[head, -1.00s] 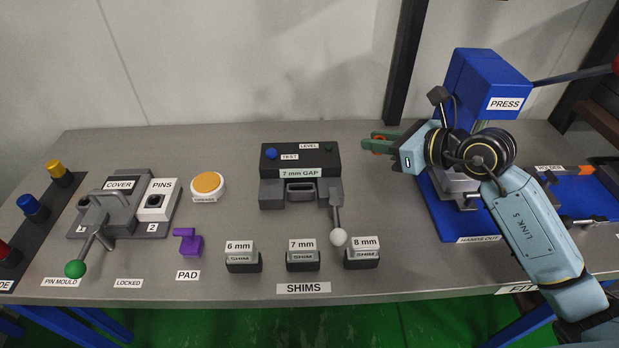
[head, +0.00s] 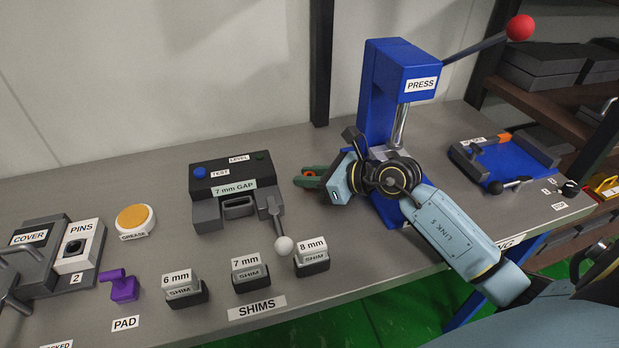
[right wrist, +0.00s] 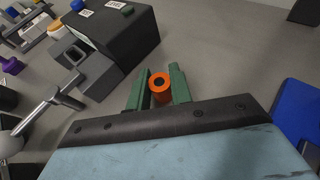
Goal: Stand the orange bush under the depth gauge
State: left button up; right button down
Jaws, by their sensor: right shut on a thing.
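The orange bush (right wrist: 160,86) is a short hollow cylinder. My right gripper (right wrist: 157,90) is shut on it, one green finger on each side, its bore facing the wrist camera. In the head view my right gripper (head: 308,178) is between the 7 mm gap unit (head: 230,188) and the blue press (head: 378,95), and only a bit of orange shows between the fingers. In the wrist view the bush is seen against the bare grey bench; its height above it is hard to tell. I cannot make out a depth gauge in these views. My left gripper is not in view.
The gap unit's lever with a white ball (head: 284,245) sticks out toward the front. Shim blocks (head: 252,275) stand in a row along the front. A blue holder tray (head: 515,162) with an orange item lies right of the press. Bare bench lies around the gripper.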

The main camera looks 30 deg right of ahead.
jog(key=shift+f, duration=0.1)
jog(key=c, duration=1.7)
grip_release()
jog(key=o, duration=0.4)
jog(key=shift+o, duration=0.2)
